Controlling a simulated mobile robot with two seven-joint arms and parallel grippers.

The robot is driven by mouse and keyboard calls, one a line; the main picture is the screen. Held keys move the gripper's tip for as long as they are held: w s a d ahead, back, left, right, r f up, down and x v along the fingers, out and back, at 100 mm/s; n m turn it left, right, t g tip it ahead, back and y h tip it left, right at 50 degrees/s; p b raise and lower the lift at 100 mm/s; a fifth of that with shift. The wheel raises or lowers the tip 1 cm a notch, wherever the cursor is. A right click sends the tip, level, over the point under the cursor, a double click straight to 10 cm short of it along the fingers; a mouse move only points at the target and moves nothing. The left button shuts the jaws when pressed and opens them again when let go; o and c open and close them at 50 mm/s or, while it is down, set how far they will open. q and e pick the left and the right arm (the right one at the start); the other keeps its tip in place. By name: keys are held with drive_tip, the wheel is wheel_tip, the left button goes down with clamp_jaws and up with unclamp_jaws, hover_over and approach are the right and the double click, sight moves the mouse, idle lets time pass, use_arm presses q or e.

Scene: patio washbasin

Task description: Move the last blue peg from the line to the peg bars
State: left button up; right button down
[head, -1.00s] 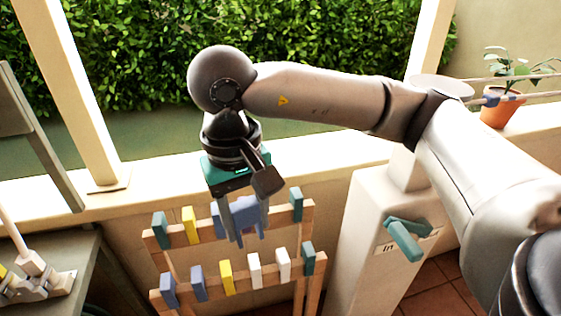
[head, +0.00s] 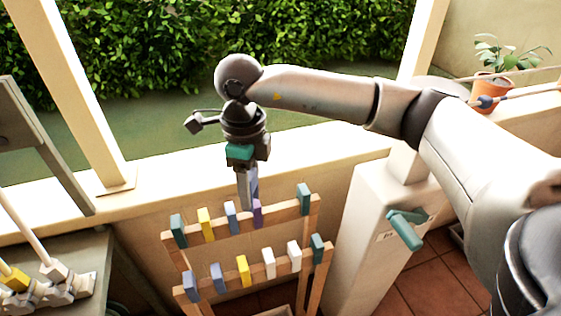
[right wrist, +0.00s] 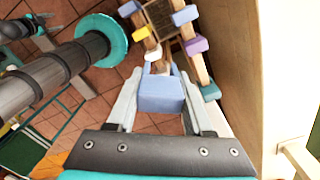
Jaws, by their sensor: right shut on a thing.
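My right gripper (head: 247,190) points down just above and behind the upper peg bar. In the right wrist view its fingers (right wrist: 160,88) are shut on a blue peg (right wrist: 161,97). The held peg (head: 254,183) shows narrow in the head view; whether it touches the bar is unclear. The upper peg bar (head: 280,213) carries a teal, a yellow, a blue (head: 231,217), a purple (head: 257,213) and a teal peg, with a bare stretch right of the purple one. The lower peg bar (head: 230,281) carries blue, yellow, white and teal pegs. My left gripper is out of the head view.
A clothesline (head: 530,92) with a small blue piece (head: 486,102) runs at the right, by a potted plant (head: 494,88). A pale pillar (head: 365,240) with a teal handle (head: 405,230) stands right of the bars. A ledge (head: 320,150) runs behind; a bench (head: 85,265) is at left.

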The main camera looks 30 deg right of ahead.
drive_tip(key=m, duration=0.2)
drive_tip(key=w+d+m+p, duration=0.1)
drive_tip(key=m, duration=0.4)
drive_tip(key=shift+w+d+f+p, duration=0.2)
drive_tip(key=shift+w+d+p, duration=0.1)
drive_tip(key=shift+d+p, duration=0.05)
drive_tip(key=m, duration=0.3)
drive_tip(key=d+m+p, duration=0.1)
drive_tip(key=shift+w+d+f, duration=0.1)
drive_tip(key=shift+w+f, duration=0.15)
drive_tip(key=shift+w, duration=0.15)
drive_tip(key=m+p, duration=0.5)
drive_tip(key=m, duration=1.4)
approach(280, 206)
wheel_tip(280, 206, down, 7)
drive_tip(key=b, duration=0.9)
drive_tip(key=shift+s+r, duration=0.1)
drive_tip(key=shift+f+b, duration=0.85)
drive_tip(key=shift+f, duration=0.35)
drive_tip(key=shift+c, duration=1.1)
unclamp_jaws()
